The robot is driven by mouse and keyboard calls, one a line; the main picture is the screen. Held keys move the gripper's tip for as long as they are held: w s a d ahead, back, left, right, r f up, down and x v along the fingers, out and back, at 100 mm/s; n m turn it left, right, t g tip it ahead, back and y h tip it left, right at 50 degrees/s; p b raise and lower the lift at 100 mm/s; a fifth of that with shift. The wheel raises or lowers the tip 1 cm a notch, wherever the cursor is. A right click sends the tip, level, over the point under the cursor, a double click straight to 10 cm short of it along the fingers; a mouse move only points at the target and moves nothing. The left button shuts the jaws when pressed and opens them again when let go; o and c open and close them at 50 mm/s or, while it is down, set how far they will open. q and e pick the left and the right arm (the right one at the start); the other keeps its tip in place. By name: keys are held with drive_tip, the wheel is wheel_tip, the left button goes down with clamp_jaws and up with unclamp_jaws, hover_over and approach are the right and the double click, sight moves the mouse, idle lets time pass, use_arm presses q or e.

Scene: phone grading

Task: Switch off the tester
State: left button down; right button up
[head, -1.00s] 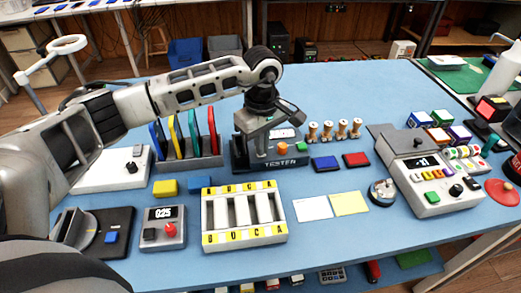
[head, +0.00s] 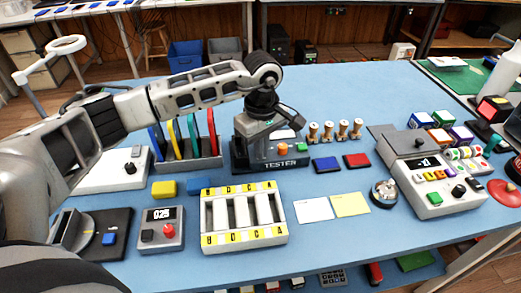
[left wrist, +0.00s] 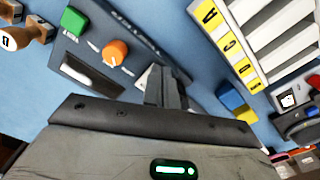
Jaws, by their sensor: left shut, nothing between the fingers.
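The tester (head: 270,164) is a dark grey-blue box labelled "TESTER" at the middle back of the blue table. It has an orange knob (head: 283,149) and a green button (head: 302,147). In the left wrist view the orange knob (left wrist: 115,53), the green button (left wrist: 75,21) and a dark slot (left wrist: 92,74) show on its face. My left gripper (head: 257,145) points down over the left part of the tester, shut and empty. In the left wrist view its fingertips (left wrist: 164,78) are right of the orange knob. I cannot tell whether they touch the tester. My right gripper is not in view.
A rack of coloured panels (head: 190,163) stands left of the tester. A white tray with lettered slots (head: 243,240) lies in front. Wooden stamps (head: 343,129) and blue and red pads (head: 326,164) are at its right. A grey keypad machine (head: 425,185) stands farther right.

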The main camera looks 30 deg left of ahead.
use_arm(q)
wheel_tip(320, 180, up, 7)
drive_tip(key=p, duration=0.4)
idle(0.4)
